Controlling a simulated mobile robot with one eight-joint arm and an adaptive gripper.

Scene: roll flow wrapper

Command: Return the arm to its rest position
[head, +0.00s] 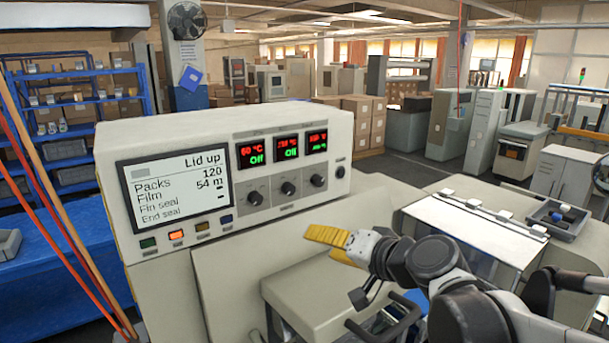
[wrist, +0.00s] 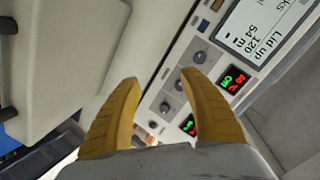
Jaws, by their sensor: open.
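My gripper (head: 327,238) has yellow fingers and points left in the head view, above the grey machine top and in front of the control box. In the wrist view my gripper (wrist: 160,95) shows two yellow fingers spread apart with nothing between them. The control box (head: 225,150) has a screen (head: 175,187) reading "Lid up", Packs 120, Film 54 m. The box's panel also shows behind the fingers in the wrist view, with its knobs (wrist: 182,85) and lit displays. My arm reaches in from the lower right of the head view.
A small dark tray (head: 557,218) with little parts stands at the right. Orange-red rods (head: 50,205) rise at the left, by a blue bench (head: 60,285). Open floor lies behind the machine.

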